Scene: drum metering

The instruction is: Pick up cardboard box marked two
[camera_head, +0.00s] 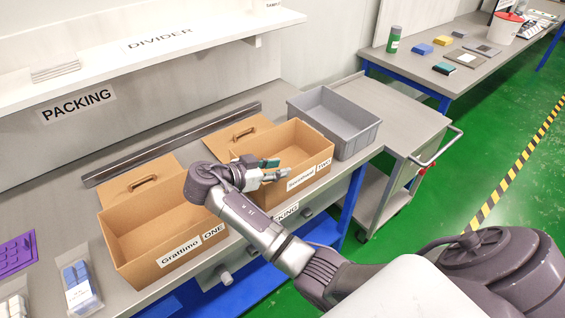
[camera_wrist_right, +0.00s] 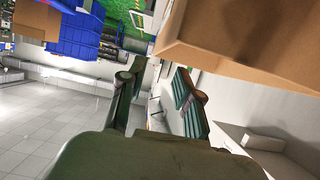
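The cardboard box marked TWO (camera_head: 302,191) stands upright and open-topped on the packing table, to the right of the box marked ONE (camera_head: 147,266). My right gripper (camera_head: 272,170) is at the left part of box TWO, near its opening and front wall, fingers pointing right. In the right wrist view the two fingers of my right gripper (camera_wrist_right: 157,97) are apart with nothing between them. A cardboard wall (camera_wrist_right: 245,45) fills the upper right there, beside the fingers; I cannot tell whether they touch it. My left gripper is not in view.
A dark metal bar (camera_head: 170,146) lies behind the boxes. A white shelf (camera_head: 150,60) overhangs the table. Packets (camera_head: 78,285) and a purple tray (camera_head: 16,254) lie at the left.

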